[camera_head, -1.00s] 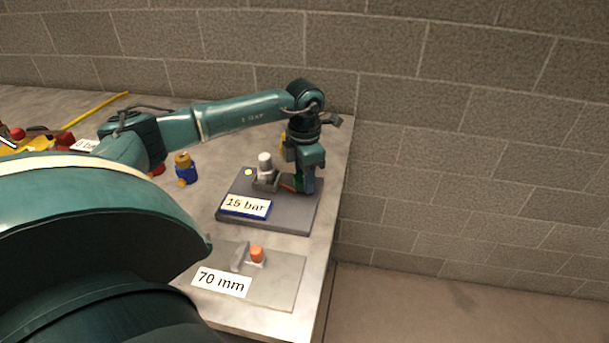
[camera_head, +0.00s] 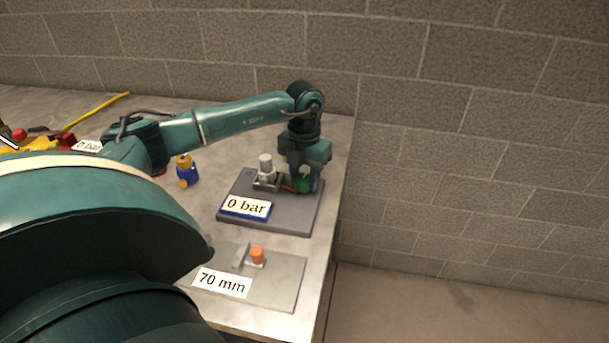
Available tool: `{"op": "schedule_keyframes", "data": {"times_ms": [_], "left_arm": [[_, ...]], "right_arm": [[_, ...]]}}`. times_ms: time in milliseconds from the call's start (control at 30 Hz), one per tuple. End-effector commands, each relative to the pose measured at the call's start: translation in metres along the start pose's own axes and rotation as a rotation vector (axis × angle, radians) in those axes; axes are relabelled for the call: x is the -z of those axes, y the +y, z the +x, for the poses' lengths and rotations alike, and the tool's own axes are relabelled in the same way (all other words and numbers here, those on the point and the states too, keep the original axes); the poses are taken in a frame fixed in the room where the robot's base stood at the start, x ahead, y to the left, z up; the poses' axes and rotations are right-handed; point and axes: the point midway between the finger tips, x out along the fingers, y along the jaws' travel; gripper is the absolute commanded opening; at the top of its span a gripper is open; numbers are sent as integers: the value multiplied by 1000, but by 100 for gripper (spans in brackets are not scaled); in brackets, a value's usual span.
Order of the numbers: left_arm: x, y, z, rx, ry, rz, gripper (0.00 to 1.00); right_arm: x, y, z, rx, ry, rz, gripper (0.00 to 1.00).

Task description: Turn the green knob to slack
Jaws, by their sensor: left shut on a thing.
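The green knob (camera_head: 303,185) sits at the right of a dark grey plate (camera_head: 285,213), mostly hidden by my gripper. My left gripper (camera_head: 306,180) points down over it and is shut on it. A label (camera_head: 246,208) at the plate's front reads "0 bar". A grey cylinder fitting (camera_head: 265,165) stands on the plate left of the knob. My right gripper is not in view.
In front lies a light plate (camera_head: 284,278) with an orange knob (camera_head: 257,255) and a "70 mm" label (camera_head: 222,283). A blue and yellow fitting (camera_head: 186,172) stands to the left. Yellow and red parts (camera_head: 40,142) lie far left. A block wall (camera_head: 470,130) rises behind.

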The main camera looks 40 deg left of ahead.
Motion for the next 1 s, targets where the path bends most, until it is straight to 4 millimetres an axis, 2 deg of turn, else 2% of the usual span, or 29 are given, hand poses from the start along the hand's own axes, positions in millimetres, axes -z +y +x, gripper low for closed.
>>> {"op": "schedule_keyframes", "data": {"times_ms": [400, 433, 600, 700, 1000], "left_arm": [[-1, 1, -2, -1, -3, -9, 14], [-1, 1, -2, -1, -3, -9, 38], [-1, 1, -1, -1, -2, -8, 52], [0, 0, -1, 0, -2, -8, 59], [-1, 0, -4, 0, -3, -7, 59]], "right_arm": [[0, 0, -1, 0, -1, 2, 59], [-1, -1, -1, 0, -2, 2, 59], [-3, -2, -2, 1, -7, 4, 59], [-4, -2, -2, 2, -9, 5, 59], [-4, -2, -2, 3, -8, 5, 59]]}}
